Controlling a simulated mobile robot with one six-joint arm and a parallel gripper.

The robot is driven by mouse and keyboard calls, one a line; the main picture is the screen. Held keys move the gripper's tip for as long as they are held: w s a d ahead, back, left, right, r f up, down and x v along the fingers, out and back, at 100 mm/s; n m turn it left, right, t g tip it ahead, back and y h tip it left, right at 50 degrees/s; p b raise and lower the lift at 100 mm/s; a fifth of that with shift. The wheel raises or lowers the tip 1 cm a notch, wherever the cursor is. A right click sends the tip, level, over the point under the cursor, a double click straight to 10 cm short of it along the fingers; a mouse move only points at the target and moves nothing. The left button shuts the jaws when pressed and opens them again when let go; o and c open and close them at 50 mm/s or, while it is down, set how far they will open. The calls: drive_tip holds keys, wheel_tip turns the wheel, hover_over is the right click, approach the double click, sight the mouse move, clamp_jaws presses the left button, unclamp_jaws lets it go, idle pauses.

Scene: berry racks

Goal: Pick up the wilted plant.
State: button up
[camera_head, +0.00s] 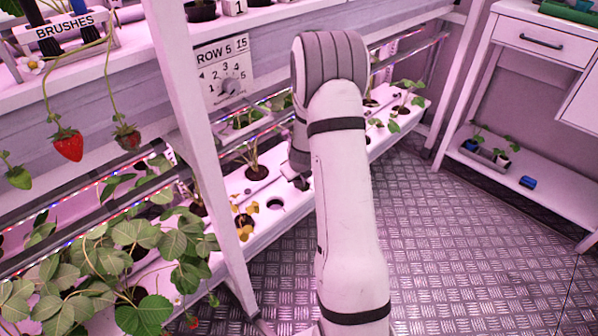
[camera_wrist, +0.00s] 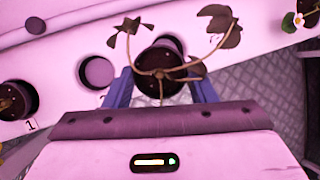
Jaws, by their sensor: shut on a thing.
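The wilted plant (camera_wrist: 162,72) is in the wrist view, with drooping brown leaves on thin bent stems in a small dark round pot. My gripper (camera_wrist: 160,92) has its two blue fingers on either side of this pot and is shut on it. I cannot tell whether the pot is still seated in the white rack channel (camera_wrist: 60,55) or raised from it. In the head view my arm hides the held plant and most of the gripper.
An empty hole (camera_wrist: 97,72) and another dark pot (camera_wrist: 15,100) are to the left in the wrist view. A rack post (camera_head: 205,150) stands left of my arm. A yellowed plant (camera_head: 243,224) sits in the lower channel. The metal floor (camera_head: 450,250) is clear at right.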

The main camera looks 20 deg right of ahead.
drive_tip(key=s+a+r+g+y+p, duration=0.1)
drive_tip(key=s+a+g+y+p, duration=0.1)
drive_tip(key=s+a, duration=1.1)
drive_tip(key=shift+s+r+g+p, duration=0.3)
drive_tip(key=shift+s+r, duration=0.1)
drive_tip(key=shift+s, duration=0.05)
drive_tip(key=shift+d, duration=0.1)
